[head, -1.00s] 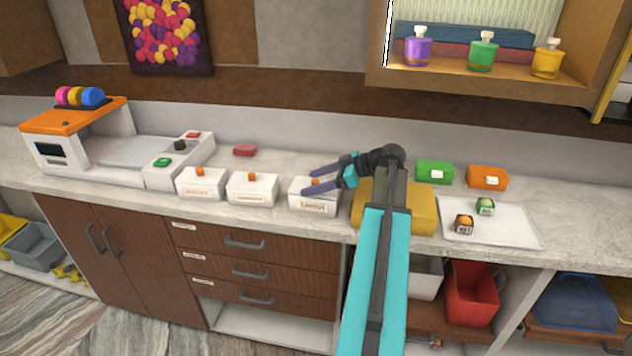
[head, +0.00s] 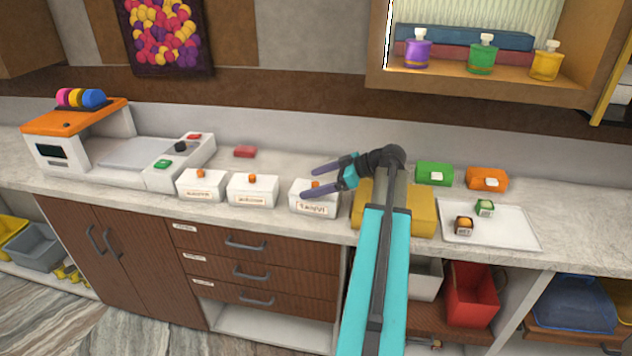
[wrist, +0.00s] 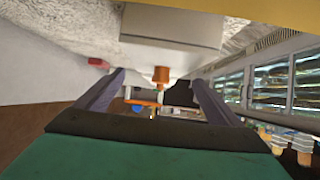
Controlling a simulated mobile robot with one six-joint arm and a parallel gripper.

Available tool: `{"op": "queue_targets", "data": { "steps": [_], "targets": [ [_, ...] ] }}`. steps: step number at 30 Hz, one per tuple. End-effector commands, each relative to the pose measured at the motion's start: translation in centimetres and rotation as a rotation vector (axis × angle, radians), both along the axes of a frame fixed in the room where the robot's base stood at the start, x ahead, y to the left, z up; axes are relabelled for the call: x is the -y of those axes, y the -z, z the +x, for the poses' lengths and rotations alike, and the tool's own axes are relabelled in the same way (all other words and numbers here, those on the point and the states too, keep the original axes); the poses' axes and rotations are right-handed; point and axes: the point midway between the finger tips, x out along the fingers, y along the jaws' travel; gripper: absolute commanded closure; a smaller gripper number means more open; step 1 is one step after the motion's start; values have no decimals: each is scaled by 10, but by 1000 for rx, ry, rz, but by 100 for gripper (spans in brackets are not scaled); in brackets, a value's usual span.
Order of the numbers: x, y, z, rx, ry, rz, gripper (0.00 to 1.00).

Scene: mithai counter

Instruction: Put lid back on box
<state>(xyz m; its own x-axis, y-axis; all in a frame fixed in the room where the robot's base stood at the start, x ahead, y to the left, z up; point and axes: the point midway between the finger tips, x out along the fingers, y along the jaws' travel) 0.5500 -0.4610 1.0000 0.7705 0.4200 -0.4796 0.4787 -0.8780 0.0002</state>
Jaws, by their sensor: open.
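Three white boxes with orange knobs stand in a row on the counter: a left one (head: 201,188), a middle one (head: 252,193) and a right one (head: 328,202) with a label on its front. My gripper (head: 310,185) is open at the right box, one finger on each side of its orange knob (head: 315,183). In the wrist view the knob (wrist: 161,75) shows between the spread fingertips, with a gap on both sides. The right box's white lid appears to sit level on it; fingers partly hide its top.
A yellow block (head: 420,212) stands right of the right box, under my arm. Further right are a green box (head: 434,173), an orange box (head: 487,178) and a white tray (head: 510,232) with two small cubes. A red block (head: 245,152) lies behind the middle box.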

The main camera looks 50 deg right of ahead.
Motion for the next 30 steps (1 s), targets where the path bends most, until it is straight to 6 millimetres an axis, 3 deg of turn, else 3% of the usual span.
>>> {"op": "queue_targets", "data": {
  "steps": [21, 30],
  "targets": [
    [44, -49, -79, 0, 2, -1, 12],
    [51, -59, -93, 0, 0, 1, 12]
  ]
}}
